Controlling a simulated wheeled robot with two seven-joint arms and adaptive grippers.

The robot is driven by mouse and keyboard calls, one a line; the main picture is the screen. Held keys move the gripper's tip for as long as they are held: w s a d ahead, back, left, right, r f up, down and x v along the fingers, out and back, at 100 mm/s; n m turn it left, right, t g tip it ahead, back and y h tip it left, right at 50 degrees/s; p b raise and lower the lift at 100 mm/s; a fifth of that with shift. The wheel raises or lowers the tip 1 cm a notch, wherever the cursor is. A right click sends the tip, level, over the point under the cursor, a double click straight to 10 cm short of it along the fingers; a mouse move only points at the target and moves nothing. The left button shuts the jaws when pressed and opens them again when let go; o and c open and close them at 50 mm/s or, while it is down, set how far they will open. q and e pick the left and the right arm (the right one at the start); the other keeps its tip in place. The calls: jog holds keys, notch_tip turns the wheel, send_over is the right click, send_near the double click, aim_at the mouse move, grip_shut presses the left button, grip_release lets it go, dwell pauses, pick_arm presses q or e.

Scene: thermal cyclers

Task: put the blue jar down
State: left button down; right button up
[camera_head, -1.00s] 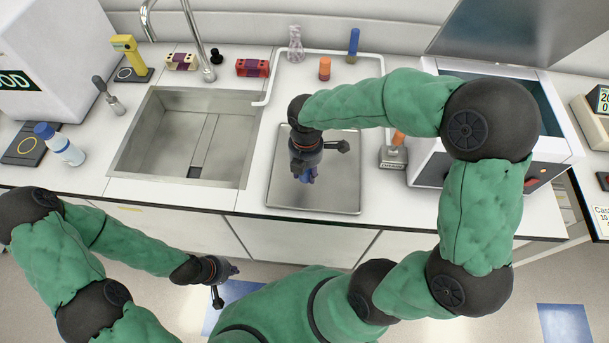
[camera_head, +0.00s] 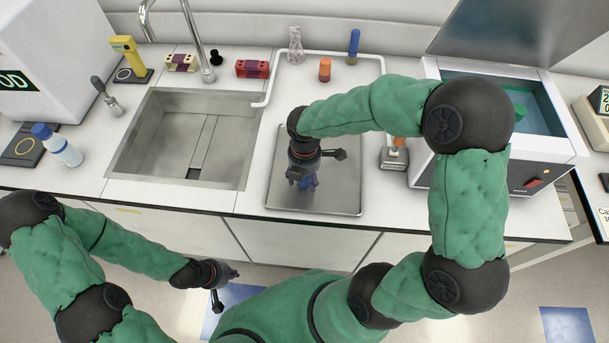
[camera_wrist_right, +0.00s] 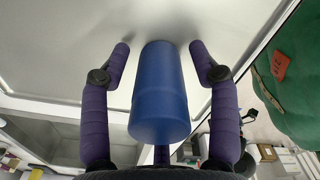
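The blue jar (camera_wrist_right: 160,95) is between the two purple fingers of my right gripper (camera_wrist_right: 160,55) in the right wrist view. A gap shows on each side of the jar, so the gripper is open around it. The jar's far end is at the pale metal tray surface; whether it fully touches cannot be told. In the head view my right gripper (camera_head: 302,182) points down over the metal tray (camera_head: 340,195), and its fingers mostly hide the jar. My left gripper (camera_head: 230,273) is in front of the counter, away from it; its finger state is unclear.
A sink (camera_head: 150,135) lies left of the tray. A white tray (camera_head: 290,85) behind holds an orange-capped item (camera_head: 324,69), a blue tube (camera_head: 353,46) and a clear flask (camera_head: 295,45). An open-lidded bath (camera_head: 545,150) stands to the right.

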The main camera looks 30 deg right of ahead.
notch_tip(320, 180, up, 12)
jog(key=p, duration=0.3)
jog(key=shift+r, duration=0.2)
pick_arm(q)
notch_tip(320, 180, up, 3)
jog(key=shift+r, duration=0.1)
jog(key=shift+s, duration=0.1)
pick_arm(e)
jog(key=shift+s+f, duration=0.1)
dwell(0.3)
